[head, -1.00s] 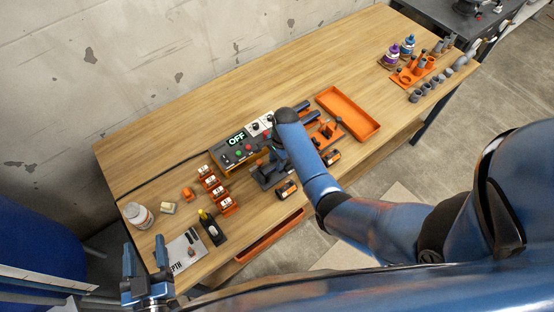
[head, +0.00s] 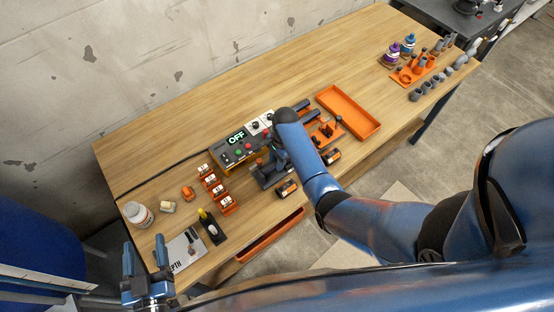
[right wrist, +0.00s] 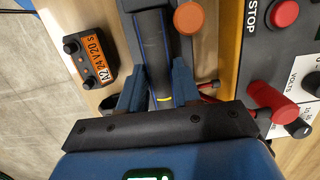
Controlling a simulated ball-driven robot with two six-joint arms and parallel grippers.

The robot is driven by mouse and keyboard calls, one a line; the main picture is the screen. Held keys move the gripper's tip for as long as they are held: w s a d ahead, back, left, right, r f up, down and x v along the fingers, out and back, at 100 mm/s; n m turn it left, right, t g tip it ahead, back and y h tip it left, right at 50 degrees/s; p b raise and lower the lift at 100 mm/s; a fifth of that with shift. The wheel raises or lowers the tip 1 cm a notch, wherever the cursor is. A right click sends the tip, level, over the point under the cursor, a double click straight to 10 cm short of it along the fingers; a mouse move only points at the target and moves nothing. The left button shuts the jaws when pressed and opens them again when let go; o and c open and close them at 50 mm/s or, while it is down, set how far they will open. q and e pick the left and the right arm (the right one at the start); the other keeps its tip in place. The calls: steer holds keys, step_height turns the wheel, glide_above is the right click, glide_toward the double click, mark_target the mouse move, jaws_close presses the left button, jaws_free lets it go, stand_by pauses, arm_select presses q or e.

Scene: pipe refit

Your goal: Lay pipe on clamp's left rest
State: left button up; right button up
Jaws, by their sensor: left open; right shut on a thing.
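The dark grey pipe (right wrist: 155,55), with a thin blue stripe and a yellow mark, runs up the right wrist view between the two blue fingers of my right gripper (right wrist: 157,92), which is shut on it. In the head view my right arm hides most of the pipe and gripper. The dark clamp (head: 266,178) is on the table beside the control box, partly covered by my arm. I cannot tell whether the pipe touches a rest. My left gripper (head: 147,270) is open and empty by the table's near left corner.
The control box (head: 235,150) reading OFF stands behind the clamp. Orange holders (head: 217,188) stand to the left. An empty orange tray (head: 348,110) lies to the right. The table's back strip is clear.

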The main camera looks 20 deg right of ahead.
steer(key=shift+f, duration=0.15)
steer(key=o, duration=1.2)
steer(key=shift+o, duration=0.2)
steer(key=shift+r+p, duration=3.75)
steer(key=shift+r, duration=0.05)
